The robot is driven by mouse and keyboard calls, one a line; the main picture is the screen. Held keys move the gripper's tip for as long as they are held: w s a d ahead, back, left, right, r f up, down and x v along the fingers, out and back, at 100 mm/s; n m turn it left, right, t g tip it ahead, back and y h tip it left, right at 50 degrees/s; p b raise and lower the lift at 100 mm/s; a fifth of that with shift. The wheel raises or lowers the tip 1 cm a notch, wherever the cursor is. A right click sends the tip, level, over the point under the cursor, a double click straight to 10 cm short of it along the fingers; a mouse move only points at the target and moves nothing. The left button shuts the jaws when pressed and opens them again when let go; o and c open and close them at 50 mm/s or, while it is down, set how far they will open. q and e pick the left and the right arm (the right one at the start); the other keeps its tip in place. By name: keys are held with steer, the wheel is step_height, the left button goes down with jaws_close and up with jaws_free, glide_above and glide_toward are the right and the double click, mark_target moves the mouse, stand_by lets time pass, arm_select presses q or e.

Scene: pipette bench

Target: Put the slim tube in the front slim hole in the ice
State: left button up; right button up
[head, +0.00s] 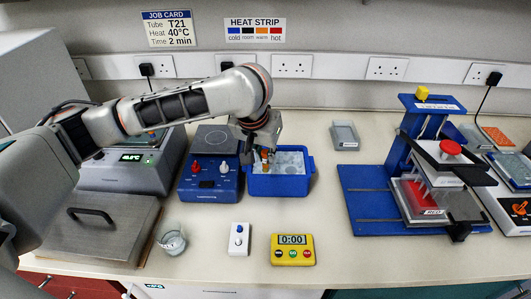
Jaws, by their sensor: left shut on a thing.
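The ice (290,162) fills a blue box (280,187) in the middle of the bench. My left gripper (263,150) reaches down over the left part of the box, with its fingers closed on a small tube. The tube (265,156) shows only as a small orange and pale patch below the fingers. Its lower end is at the ice, but I cannot tell whether it is inside a hole. The slim holes are too small to make out. My right gripper is out of view.
A blue hotplate (210,188) stands directly left of the box. A glass beaker (172,238), a white switch box (238,239) and a yellow timer (292,249) stand in front. A blue press (400,205) is at the right.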

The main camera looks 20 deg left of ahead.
arm_select(q)
steer(key=o, duration=0.9)
steer(key=shift+v, duration=6.05)
steer(key=shift+s, duration=0.1)
